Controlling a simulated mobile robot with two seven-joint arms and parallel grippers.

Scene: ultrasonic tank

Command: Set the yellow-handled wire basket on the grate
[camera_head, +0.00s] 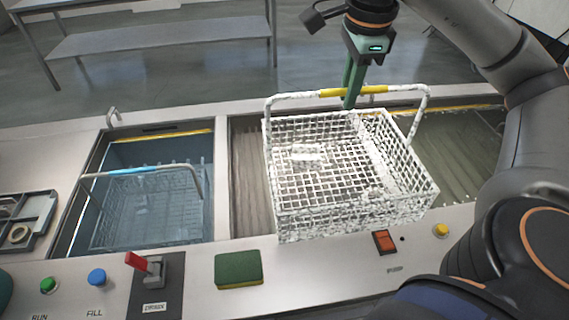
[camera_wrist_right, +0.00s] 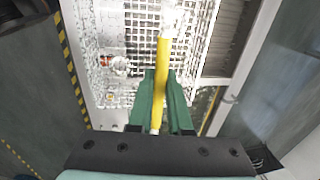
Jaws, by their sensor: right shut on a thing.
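The white wire basket (camera_head: 345,170) has a handle with a yellow grip (camera_head: 345,91). My right gripper (camera_head: 353,92) is shut on that yellow grip, which also shows between the green fingers in the right wrist view (camera_wrist_right: 161,85). The basket hangs from the handle over the middle of the counter. A ribbed grate-like surface (camera_head: 250,185) shows in the opening to the left of the basket, and more ribs (camera_head: 460,155) show to its right. The basket hides the middle. I cannot tell whether its bottom touches anything. My left gripper is not in view.
A blue-handled basket (camera_head: 150,210) sits in the liquid-filled tank at left. A green sponge (camera_head: 238,269), a red-handled lever (camera_head: 140,264), a red switch (camera_head: 384,242) and buttons line the front panel. A divided tray (camera_head: 40,225) lies at far left.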

